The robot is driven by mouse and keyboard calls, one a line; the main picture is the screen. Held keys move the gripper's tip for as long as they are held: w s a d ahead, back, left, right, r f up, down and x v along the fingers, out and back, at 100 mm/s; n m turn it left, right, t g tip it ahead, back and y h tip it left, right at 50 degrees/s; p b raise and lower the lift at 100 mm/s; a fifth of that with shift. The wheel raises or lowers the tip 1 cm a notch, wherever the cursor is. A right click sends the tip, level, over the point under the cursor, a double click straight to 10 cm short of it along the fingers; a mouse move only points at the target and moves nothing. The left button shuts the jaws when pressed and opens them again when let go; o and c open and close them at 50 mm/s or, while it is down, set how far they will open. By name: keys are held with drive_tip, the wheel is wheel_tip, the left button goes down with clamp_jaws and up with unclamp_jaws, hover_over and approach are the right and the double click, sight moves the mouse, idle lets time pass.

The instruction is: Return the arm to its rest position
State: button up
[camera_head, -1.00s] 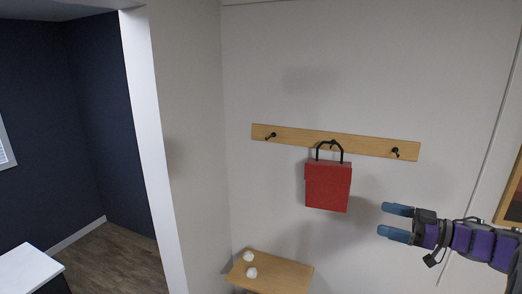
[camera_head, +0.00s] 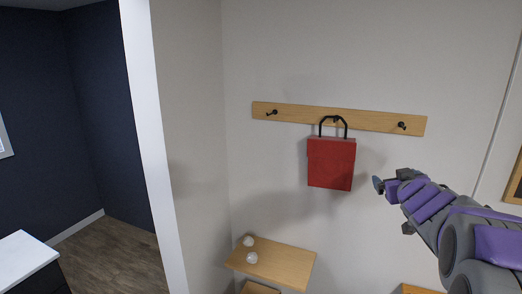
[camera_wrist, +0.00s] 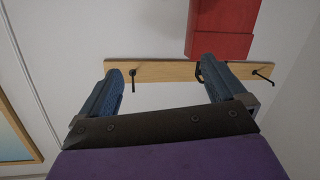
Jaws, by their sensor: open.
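My gripper (camera_head: 378,185) is at the right of the head view, seen nearly end-on along my purple and grey arm, so its fingers are mostly hidden there. In the wrist view my gripper (camera_wrist: 165,80) shows two blue fingers spread wide with nothing between them. A red bag (camera_head: 331,163) with a black handle hangs from the middle hook of a wooden rack on the wall, left of my gripper and apart from it. The bag (camera_wrist: 222,30) also shows at the top of the wrist view, beyond the right finger.
The wooden hook rack (camera_head: 285,112) has a free black hook on each side of the bag. A small wooden table (camera_head: 285,266) with two whitish round objects (camera_head: 250,248) stands below. A white counter (camera_head: 22,262) is at lower left. A framed picture edge (camera_head: 515,185) is at right.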

drive_tip(key=s+a+f+m+g+b, duration=0.1)
drive_tip(key=s+a+f+g+b, duration=0.3)
drive_tip(key=s+f, duration=0.75)
drive_tip(key=s+a+f+m+g+b, duration=0.2)
drive_tip(key=s+a+f+g, duration=0.4)
drive_tip(key=s+f, duration=0.5)
drive_tip(key=s+a+f+g+y+b, duration=0.1)
drive_tip(key=s+a+f+g, duration=0.1)
drive_tip(key=s, duration=0.6)
drive_tip(key=s+a+f+n+g+y+b, duration=0.1)
drive_tip(key=s+a+f+g, duration=0.2)
drive_tip(key=s+a, duration=0.3)
drive_tip(key=s+a+f+n+g+y+b, duration=0.1)
drive_tip(key=s+a+f, duration=0.3)
drive_tip(key=s, duration=0.6)
drive_tip(key=shift+s+f+g, duration=0.3)
drive_tip(key=shift+f+g, duration=0.05)
drive_tip(key=shift+g, duration=0.45)
